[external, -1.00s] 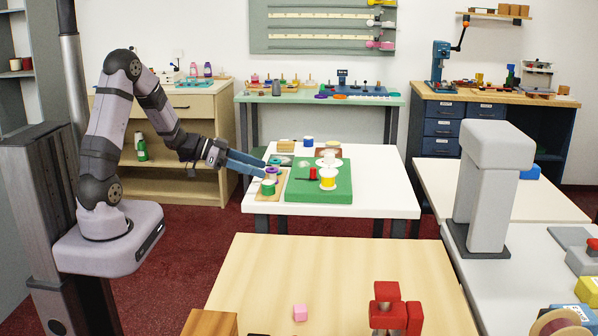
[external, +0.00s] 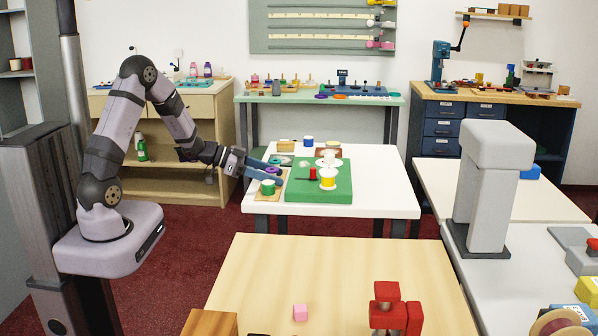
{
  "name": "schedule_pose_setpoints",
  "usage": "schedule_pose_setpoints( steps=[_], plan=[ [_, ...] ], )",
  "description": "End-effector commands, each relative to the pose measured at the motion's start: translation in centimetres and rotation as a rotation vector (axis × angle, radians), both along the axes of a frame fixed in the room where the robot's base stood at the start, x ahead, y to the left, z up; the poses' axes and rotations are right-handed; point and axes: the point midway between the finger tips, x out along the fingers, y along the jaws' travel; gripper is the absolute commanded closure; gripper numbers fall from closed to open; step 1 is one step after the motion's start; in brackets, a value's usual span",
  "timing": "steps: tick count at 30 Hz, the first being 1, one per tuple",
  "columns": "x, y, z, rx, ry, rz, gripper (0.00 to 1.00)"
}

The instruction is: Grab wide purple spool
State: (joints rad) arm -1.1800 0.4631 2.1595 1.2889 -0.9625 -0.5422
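The purple spool (external: 272,170) stands on a wooden tray (external: 262,195) at the left side of the white table, just behind a green spool (external: 268,188). My gripper (external: 274,172) reaches in from the left, with its blue fingers low over the tray at the purple spool. The fingers partly hide the spool. The view is too small to tell whether they touch it or have closed on it.
A blue spool (external: 308,141) stands at the table's back. The table's right side (external: 385,185) is clear.

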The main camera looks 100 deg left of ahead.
Motion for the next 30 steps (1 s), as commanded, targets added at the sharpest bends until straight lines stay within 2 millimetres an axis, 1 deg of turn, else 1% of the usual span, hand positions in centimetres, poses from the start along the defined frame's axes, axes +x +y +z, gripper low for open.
schedule_pose_setpoints(
  steps=[1,2,3,5,13,17,20,30],
  plan=[
    [0.0,0.0,0.0,0.000,0.000,0.000,0.59],
    [0.0,0.0,0.0,0.000,0.000,0.000,0.66],
    [0.0,0.0,0.0,0.000,0.000,0.000,0.76],
    [0.0,0.0,0.0,0.000,0.000,0.000,0.90],
    [0.0,0.0,0.1,0.001,-0.001,0.000,0.91],
    [0.0,0.0,0.7,0.003,-0.002,-0.001,0.91],
    [0.0,0.0,1.7,0.004,-0.002,-0.002,0.91],
    [0.0,0.0,7.4,0.005,-0.002,-0.001,0.91]
  ],
)
